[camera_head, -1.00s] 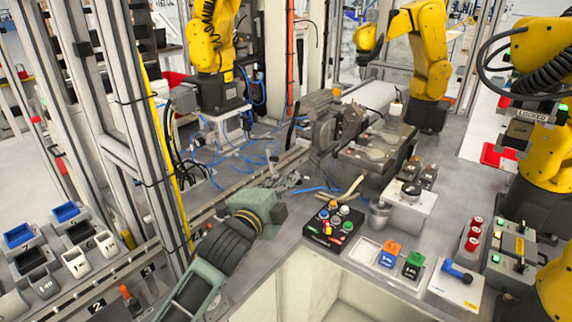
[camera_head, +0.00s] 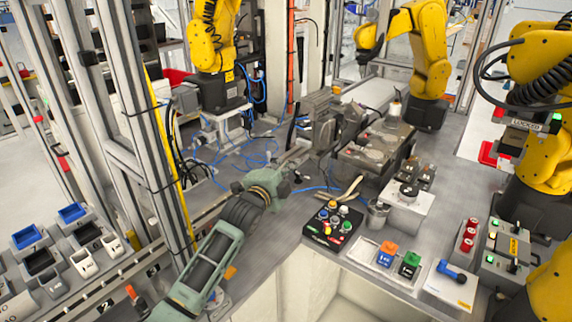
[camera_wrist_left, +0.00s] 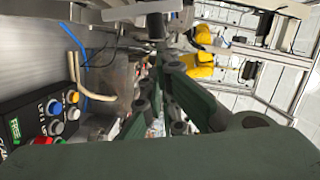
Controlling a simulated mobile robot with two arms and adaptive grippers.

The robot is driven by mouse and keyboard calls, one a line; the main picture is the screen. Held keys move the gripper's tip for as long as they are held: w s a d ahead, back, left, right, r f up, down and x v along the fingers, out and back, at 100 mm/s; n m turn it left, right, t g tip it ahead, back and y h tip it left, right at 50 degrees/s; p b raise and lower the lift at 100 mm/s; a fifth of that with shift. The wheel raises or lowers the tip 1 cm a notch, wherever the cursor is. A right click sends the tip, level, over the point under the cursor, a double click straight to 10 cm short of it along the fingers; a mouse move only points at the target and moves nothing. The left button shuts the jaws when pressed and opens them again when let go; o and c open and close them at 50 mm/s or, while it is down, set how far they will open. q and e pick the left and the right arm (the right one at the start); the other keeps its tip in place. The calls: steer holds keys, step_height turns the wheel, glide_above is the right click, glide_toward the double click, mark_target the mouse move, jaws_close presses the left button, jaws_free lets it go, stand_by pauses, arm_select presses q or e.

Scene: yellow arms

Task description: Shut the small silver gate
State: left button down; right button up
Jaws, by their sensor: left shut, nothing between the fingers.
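My left gripper (camera_head: 298,160) reaches in from the lower left on its grey-green arm, over the grey worktop in front of a grey machine (camera_head: 322,112). In the left wrist view its dark green finger links (camera_wrist_left: 160,62) fill the middle and are closed with nothing seen between them. I cannot clearly make out a small silver gate; the machine's grey metal parts lie just beyond the gripper, and whether they touch it cannot be told. My right gripper is not in view.
A black button box (camera_head: 330,224) and a silver cup (camera_head: 377,212) stand right of the gripper. Blue and orange blocks (camera_head: 388,252) lie in trays nearer the front. Several yellow robot arms (camera_head: 428,50) stand behind and right. Aluminium posts (camera_head: 160,150) rise on the left.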

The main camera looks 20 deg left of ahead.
arm_select(q)
steer(key=shift+d, duration=0.1)
steer(key=shift+w+a+r+n+g+h+p, duration=0.25)
steer(key=shift+a+r+n+p, duration=0.2)
steer(key=shift+a+n+p, duration=0.45)
steer(key=shift+w+a+r+n+g+h+p, duration=0.15)
steer(key=shift+w+a+r+n+g+p, duration=0.35)
steer(key=shift+n+p, duration=0.7)
steer(key=shift+s, duration=0.25)
